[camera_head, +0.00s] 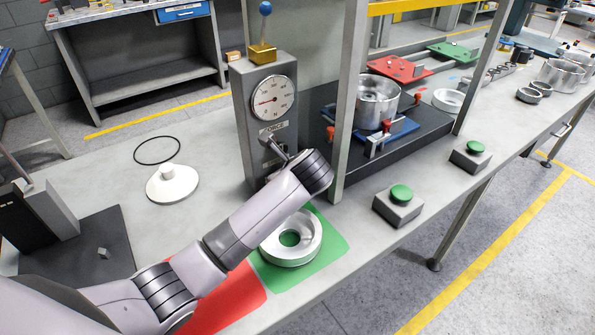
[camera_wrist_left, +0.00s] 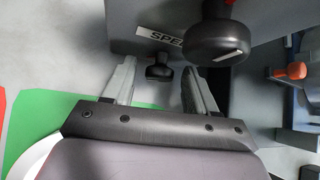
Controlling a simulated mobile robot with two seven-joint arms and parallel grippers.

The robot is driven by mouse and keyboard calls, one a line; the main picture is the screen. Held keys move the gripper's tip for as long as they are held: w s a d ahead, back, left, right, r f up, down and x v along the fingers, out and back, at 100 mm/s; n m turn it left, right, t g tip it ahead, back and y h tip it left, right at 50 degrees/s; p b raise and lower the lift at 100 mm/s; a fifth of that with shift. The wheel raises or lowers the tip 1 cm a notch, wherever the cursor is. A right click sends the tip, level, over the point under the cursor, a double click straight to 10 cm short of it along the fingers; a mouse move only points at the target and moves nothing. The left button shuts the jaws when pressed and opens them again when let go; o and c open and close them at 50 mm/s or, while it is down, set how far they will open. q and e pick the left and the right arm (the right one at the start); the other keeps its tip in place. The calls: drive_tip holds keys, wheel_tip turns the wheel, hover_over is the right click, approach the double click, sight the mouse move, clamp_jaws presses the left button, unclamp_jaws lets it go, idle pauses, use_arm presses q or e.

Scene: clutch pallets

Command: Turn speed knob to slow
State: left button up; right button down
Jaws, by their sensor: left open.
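A grey control box (camera_head: 240,115) stands on the bench with a round dial gauge on its front. In the left wrist view, its face carries a partly cut-off label beginning "SPE" (camera_wrist_left: 160,36). A small black knob (camera_wrist_left: 159,72) sits below that label, between my left gripper's (camera_wrist_left: 158,72) two open fingers. I cannot tell if the fingers touch it, or which way it is set. In the head view my left wrist hides the gripper and this knob. My right gripper is in neither view.
A frame post (camera_head: 350,100) stands right beside my left wrist. A metal ring (camera_head: 291,238) lies on a green mat (camera_head: 335,245) below the arm. Green-button boxes (camera_head: 398,208) stand to the right.

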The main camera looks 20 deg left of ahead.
use_arm(q)
drive_tip(key=shift+w+d+m+g+y, duration=0.1)
drive_tip(key=shift+m+g+y, duration=0.3)
drive_tip(key=shift+g, duration=0.1)
drive_tip(key=shift+d+r, duration=0.1)
drive_tip(key=shift+r, duration=0.05)
drive_tip(key=v, duration=0.6)
drive_tip(key=shift+d+r, duration=0.25)
drive_tip(key=shift+r, duration=0.05)
